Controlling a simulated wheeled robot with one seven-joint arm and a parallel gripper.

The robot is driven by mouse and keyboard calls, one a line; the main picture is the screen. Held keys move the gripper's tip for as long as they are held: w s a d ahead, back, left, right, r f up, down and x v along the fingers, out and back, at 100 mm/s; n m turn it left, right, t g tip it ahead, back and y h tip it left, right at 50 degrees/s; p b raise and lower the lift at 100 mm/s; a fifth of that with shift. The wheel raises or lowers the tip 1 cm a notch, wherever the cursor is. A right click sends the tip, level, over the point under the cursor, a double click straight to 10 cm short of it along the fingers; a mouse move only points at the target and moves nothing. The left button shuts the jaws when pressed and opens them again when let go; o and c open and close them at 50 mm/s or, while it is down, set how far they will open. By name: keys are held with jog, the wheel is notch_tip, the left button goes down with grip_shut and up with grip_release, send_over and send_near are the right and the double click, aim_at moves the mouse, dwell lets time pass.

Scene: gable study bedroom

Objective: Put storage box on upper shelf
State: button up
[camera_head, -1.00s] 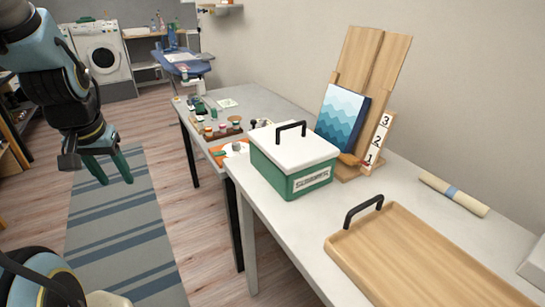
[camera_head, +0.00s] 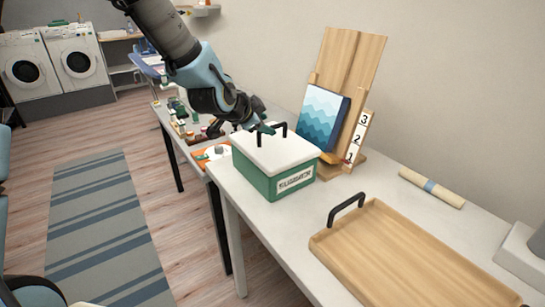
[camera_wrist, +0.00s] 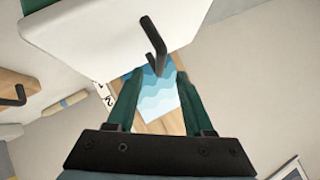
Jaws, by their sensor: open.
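The storage box (camera_head: 270,178) is green with a white lid, a black arched handle (camera_head: 284,128) and a label on its front. It stands upright on the white table (camera_head: 240,207). My gripper (camera_head: 266,128) is open and empty, just over the lid beside the handle. In the wrist view, the white lid (camera_wrist: 100,30) and the black handle (camera_wrist: 153,42) show ahead of my two green fingers (camera_wrist: 158,85). The handle seems to lie between or just beyond the fingertips; contact is not clear. I cannot tell which surface is the upper shelf; a wall shelf (camera_head: 203,10) shows at the back.
A wooden stand (camera_head: 349,55) with a blue wave-patterned panel (camera_head: 321,117) and a number strip (camera_head: 358,137) is right behind the box. A wooden tray (camera_head: 400,265) and a rolled paper (camera_head: 432,187) lie to the right. Small items crowd the far table. Striped rug on the left floor.

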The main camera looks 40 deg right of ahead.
aim_at(273, 127)
jog(key=shift+p+x, duration=1.5)
jog(key=shift+x, duration=1.3)
grip_shut()
